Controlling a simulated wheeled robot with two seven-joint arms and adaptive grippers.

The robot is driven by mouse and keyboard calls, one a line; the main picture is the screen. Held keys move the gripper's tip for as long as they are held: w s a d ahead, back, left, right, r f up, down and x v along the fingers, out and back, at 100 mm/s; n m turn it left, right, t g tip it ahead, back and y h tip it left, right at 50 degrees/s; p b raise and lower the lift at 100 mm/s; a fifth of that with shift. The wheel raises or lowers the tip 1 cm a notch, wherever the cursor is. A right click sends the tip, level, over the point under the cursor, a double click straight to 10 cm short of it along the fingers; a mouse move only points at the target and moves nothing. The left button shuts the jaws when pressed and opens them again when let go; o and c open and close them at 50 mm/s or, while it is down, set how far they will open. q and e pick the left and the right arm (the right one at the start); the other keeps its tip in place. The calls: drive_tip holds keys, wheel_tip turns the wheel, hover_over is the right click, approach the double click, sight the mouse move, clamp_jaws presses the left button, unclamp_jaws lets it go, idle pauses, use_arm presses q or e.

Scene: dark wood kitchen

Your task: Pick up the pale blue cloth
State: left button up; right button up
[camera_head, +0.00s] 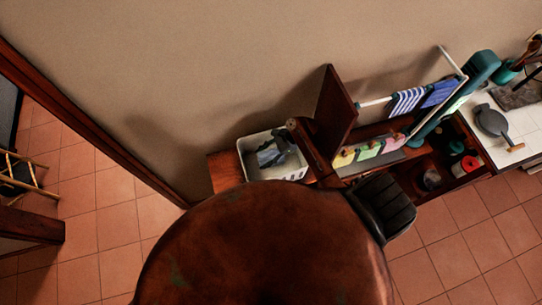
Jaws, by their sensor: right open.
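A blue-grey cloth (268,156), the closest match to a pale blue cloth, lies crumpled inside a white basket (293,175). My right gripper (282,143) is small and dark, over the right part of the basket, close above or beside the cloth. It is open. I cannot tell whether its fingers touch the cloth. My left gripper is not in view.
A large brown rounded surface fills the bottom middle. A dark upright panel (335,108) stands right of the basket. Blue towels (407,101) hang on a white rail. A dark pan (490,120) lies on the white counter. Tiled floor (105,225) is clear at left.

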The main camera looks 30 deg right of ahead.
drive_tip(key=c, duration=1.3)
drive_tip(key=shift+r, duration=0.1)
